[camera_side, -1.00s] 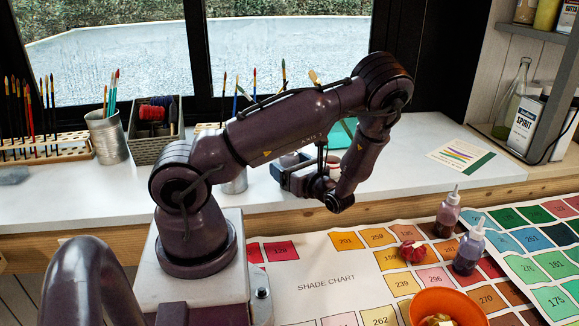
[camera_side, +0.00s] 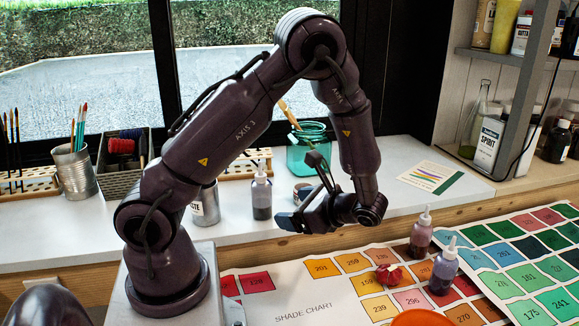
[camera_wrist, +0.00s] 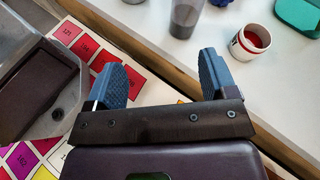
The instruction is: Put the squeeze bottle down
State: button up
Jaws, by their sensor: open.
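A squeeze bottle (camera_side: 261,196) with a pale nozzle and dark grey contents stands upright on the white sill (camera_side: 400,215), left of my gripper (camera_side: 303,192). Its lower part also shows at the top of the wrist view (camera_wrist: 186,16). My gripper is open and empty, with clear space between its blue fingers in the wrist view (camera_wrist: 160,65). It is apart from the bottle, near the sill's front edge. Two more squeeze bottles stand upright on the shade chart, one reddish (camera_side: 421,236) and one purple (camera_side: 443,268).
A small tin with a red inside (camera_wrist: 250,40) stands on the sill near my gripper, with a teal jar (camera_side: 308,148) behind it. A white labelled tin (camera_side: 206,205) is left of the bottle. A crumpled red thing (camera_side: 388,274) lies on the shade chart (camera_side: 300,300). The sill to the right is mostly clear.

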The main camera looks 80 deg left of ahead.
jog(key=s+d+r+n+t+h, duration=0.2)
jog(key=d+r+n+t+h, duration=0.2)
jog(key=r, duration=0.5)
jog(key=s+d+r+n+t+h, duration=0.3)
jog(key=d+r+n+t+h, duration=0.1)
jog(key=d+r+t+h, duration=0.3)
notch_tip(320, 180, up, 2)
jog(key=d+t, duration=0.2)
jog(key=d, duration=0.1)
jog(key=shift+t, duration=0.3)
jog(key=shift+c, duration=0.3)
jog(key=shift+c, duration=1.4)
